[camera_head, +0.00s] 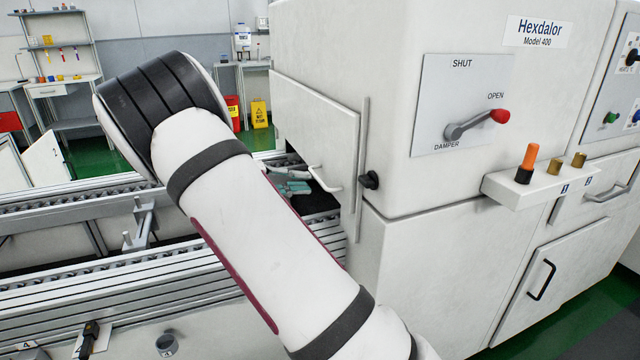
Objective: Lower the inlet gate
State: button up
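The inlet gate (312,118) is a white panel on the left side of the white machine, above the conveyor. Its lower edge is above the belt, and a dark opening shows beneath it. A white bar handle (323,181) is near its lower right corner. My gripper (296,187), grey and teal, is small and partly hidden behind my arm. It appears just left of the handle, by the opening. I cannot tell whether it touches the handle or how far its fingers are apart.
A roller conveyor (70,290) runs along the left into the machine. The damper lever (478,124) points to OPEN. A small shelf (530,190) holds an orange-topped piece and two brass pieces.

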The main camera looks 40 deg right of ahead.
aim_at(321, 182)
jog(key=x, duration=0.5)
jog(key=shift+s+d+f, duration=0.1)
jog(key=shift+d, duration=0.25)
jog(key=shift+c, duration=0.2)
grip_shut()
